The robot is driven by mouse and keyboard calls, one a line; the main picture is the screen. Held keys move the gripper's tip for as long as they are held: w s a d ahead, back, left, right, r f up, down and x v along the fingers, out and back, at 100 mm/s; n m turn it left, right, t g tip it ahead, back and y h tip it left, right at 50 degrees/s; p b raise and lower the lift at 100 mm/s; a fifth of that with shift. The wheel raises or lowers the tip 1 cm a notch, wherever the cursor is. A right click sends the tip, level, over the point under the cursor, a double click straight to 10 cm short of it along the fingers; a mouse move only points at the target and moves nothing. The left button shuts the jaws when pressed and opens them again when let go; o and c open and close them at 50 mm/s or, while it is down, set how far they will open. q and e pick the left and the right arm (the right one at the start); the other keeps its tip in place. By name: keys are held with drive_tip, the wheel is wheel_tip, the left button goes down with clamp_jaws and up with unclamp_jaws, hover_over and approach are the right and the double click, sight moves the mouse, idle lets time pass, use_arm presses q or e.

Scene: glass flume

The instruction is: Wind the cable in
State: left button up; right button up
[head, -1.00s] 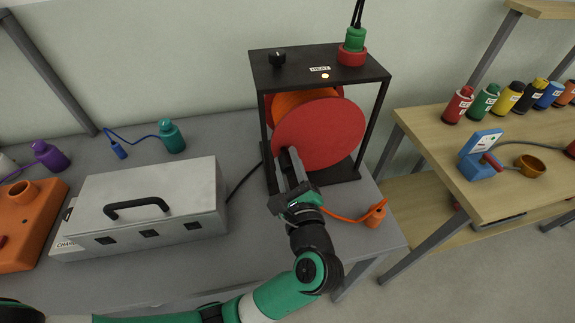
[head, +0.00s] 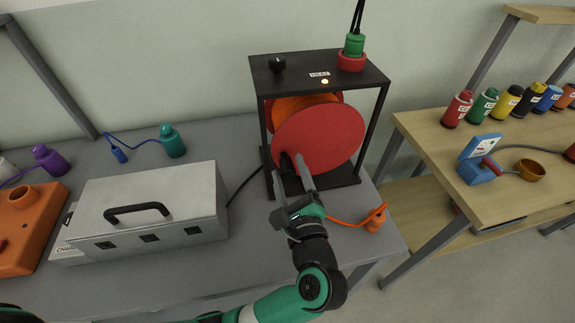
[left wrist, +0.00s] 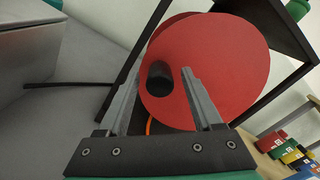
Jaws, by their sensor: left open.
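The cable reel has a red disc (head: 325,140) with orange cable (head: 298,107) wound behind it, inside a black frame (head: 320,72). A dark round crank handle (left wrist: 159,76) sticks out from the disc's lower left. My left gripper (head: 286,163) is open at the front of the disc. In the left wrist view, the handle appears between its two fingers (left wrist: 160,82), with gaps on both sides. The loose orange cable runs right along the bench to an orange plug (head: 375,223). My right gripper is not in view.
A grey metal case (head: 150,205) with a black handle stands left of the reel. A wooden table (head: 430,150) with several coloured bottles stands right, across a gap.

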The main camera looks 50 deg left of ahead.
use_arm(q)
drive_tip(key=p+v, duration=0.1)
drive_tip(key=v, duration=0.9)
